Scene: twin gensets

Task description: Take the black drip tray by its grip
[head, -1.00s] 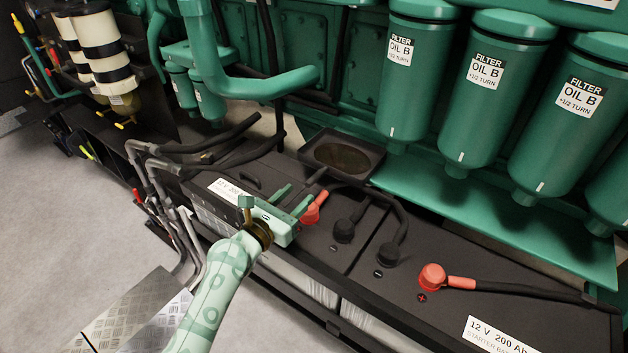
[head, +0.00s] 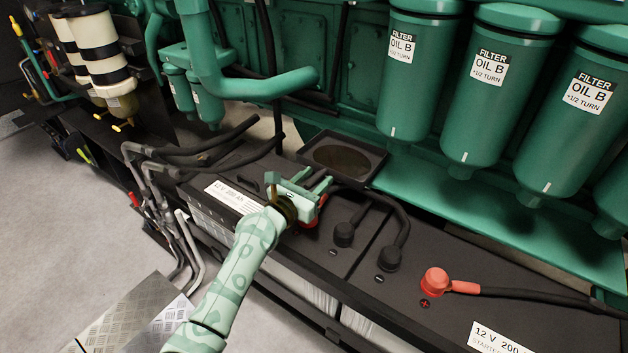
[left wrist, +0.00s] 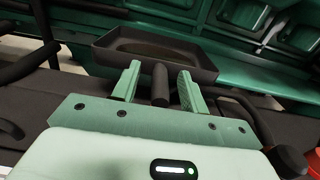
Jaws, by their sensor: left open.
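The black drip tray (head: 373,168) is a shallow square pan with dark brownish liquid in it. It sits behind the batteries, below the oil filters. In the left wrist view the tray (left wrist: 205,66) lies straight ahead. Its grip (left wrist: 161,88), a short black bar, points back at my left gripper. My left gripper (head: 316,179) is pale green and open, at the tray's near side. In the left wrist view the fingers of my left gripper (left wrist: 158,84) stand on either side of the grip, with a gap showing on each side. My right gripper is not in view.
Batteries (head: 420,320) with a red terminal cap (head: 436,281) and black caps (head: 389,257) lie near and right of my arm. Cables (head: 405,215) run beside the gripper. Green oil filters (head: 490,90) hang at the right. Hoses (head: 205,155) cross at the left.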

